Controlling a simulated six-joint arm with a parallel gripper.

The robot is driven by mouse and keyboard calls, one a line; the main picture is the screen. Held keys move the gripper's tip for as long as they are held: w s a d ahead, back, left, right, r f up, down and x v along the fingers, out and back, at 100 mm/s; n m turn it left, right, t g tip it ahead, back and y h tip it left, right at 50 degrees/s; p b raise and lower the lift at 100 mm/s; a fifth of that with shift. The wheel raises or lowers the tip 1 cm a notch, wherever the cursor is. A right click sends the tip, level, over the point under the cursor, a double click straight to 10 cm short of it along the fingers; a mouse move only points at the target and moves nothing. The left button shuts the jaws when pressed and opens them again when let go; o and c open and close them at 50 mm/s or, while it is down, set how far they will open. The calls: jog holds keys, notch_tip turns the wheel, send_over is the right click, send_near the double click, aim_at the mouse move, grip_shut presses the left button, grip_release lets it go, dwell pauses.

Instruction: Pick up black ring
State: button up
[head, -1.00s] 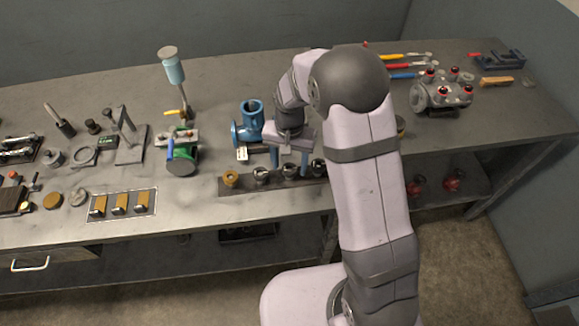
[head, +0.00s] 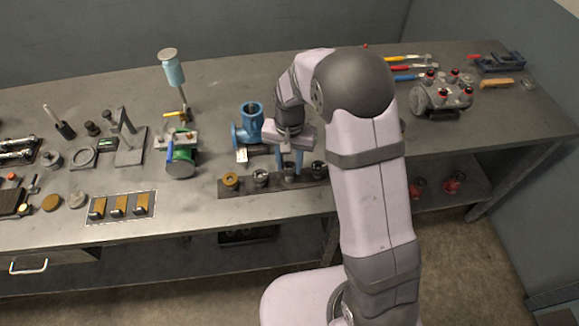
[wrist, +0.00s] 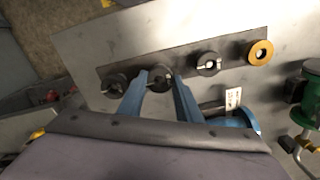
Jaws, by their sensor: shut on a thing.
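A dark strip (head: 240,192) at the bench's front edge bears a row of rings: a brass one (head: 230,180) at the left and three black ones. My gripper (head: 291,172) points down at the middle black ring (wrist: 161,84), with its blue fingers on either side of it. The jaws are shut on this ring, which still appears to be at its place on the strip. The fingers hide part of it. Another black ring (head: 261,178) stands to the left and a third (head: 318,170) to the right. The brass ring also shows in the wrist view (wrist: 260,44).
A blue pipe fitting (head: 243,130) with a white tag stands close behind my gripper. A green-bodied device (head: 181,167) and a tray with several brass pieces (head: 119,206) are to the left. A grey valve block (head: 440,97) stands at the right.

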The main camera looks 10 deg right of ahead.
notch_tip(320, 180, up, 9)
jog(key=b, duration=0.2)
jog(key=shift+w+a+r+p, duration=1.4)
jog(key=shift+w+r+p, duration=0.3)
jog(key=shift+w+p, duration=1)
jog(key=shift+w+a+r+p, duration=1.55)
jog(key=shift+w+p, duration=0.7)
jog(key=shift+p, duration=0.7)
jog(key=shift+w+a+r+p, duration=1.3)
jog(key=shift+w+r+p, duration=0.5)
jog(key=shift+w+p, duration=0.9)
jog(key=shift+s, duration=0.2)
jog(key=shift+f, duration=0.2)
jog(key=shift+f+b, duration=0.85)
jog(key=shift+f, duration=1.35)
jog(key=shift+p, duration=0.7)
jog(key=shift+f+b, duration=0.75)
jog(key=shift+f, duration=0.6)
